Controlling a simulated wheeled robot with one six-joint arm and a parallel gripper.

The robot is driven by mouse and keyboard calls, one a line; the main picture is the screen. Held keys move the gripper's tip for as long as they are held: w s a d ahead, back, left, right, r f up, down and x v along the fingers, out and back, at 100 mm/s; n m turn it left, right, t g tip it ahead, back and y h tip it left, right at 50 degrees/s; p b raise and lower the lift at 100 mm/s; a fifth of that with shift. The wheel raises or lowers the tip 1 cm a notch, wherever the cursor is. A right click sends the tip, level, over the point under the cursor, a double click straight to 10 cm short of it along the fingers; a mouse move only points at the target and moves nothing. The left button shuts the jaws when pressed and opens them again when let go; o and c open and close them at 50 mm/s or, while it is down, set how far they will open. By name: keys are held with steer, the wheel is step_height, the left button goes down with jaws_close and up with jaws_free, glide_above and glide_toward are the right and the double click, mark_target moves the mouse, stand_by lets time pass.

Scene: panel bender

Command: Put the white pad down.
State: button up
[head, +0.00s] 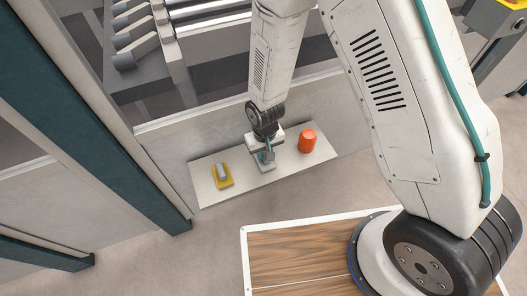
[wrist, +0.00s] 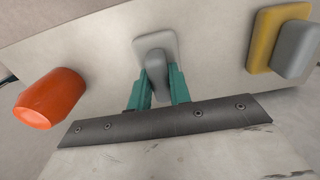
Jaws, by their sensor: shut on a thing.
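The white pad (wrist: 143,43) has a grey block-shaped handle on top. My gripper (wrist: 160,88) has its teal fingers shut on that handle, one on each side. In the head view my gripper (head: 264,156) points down over the middle of a pale shelf (head: 286,170), and the white pad (head: 267,167) shows partly below it. The gripper and wrist hide much of the pad there. The pad lies flat and very close to the shelf surface; I cannot tell whether it touches.
A yellow pad (head: 216,183) with a grey handle lies on the shelf to the left in the head view. An orange cylinder (head: 307,141) stands to the right. Bare shelf lies between them and my gripper. A panel wall (head: 200,133) rises behind the shelf.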

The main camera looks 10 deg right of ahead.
steer(key=shift+f, duration=0.15)
steer(key=o, duration=0.9)
step_height(320, 180, up, 12)
steer(key=s+d+r+m, duration=0.1)
steer(key=s+d+r, duration=0.1)
steer(key=d+r, duration=0.6)
steer(key=s+d+r+m, duration=0.15)
steer(key=d+r, duration=0.25)
steer(key=r, duration=0.8)
steer(key=shift+m+t, duration=0.35)
steer(key=shift+t, duration=0.25)
steer(key=s+d+r, duration=0.2)
steer(key=s+r, duration=0.1)
steer(key=s, duration=0.2)
steer(key=s+d+r, duration=0.3)
steer(key=s+r, duration=0.1)
steer(key=s, duration=0.1)
steer(key=s+d+r, duration=0.3)
steer(key=s, duration=0.3)
steer(key=shift+s+d+r, duration=0.1)
steer(key=shift+d+r, duration=0.15)
steer(key=shift+r, duration=0.05)
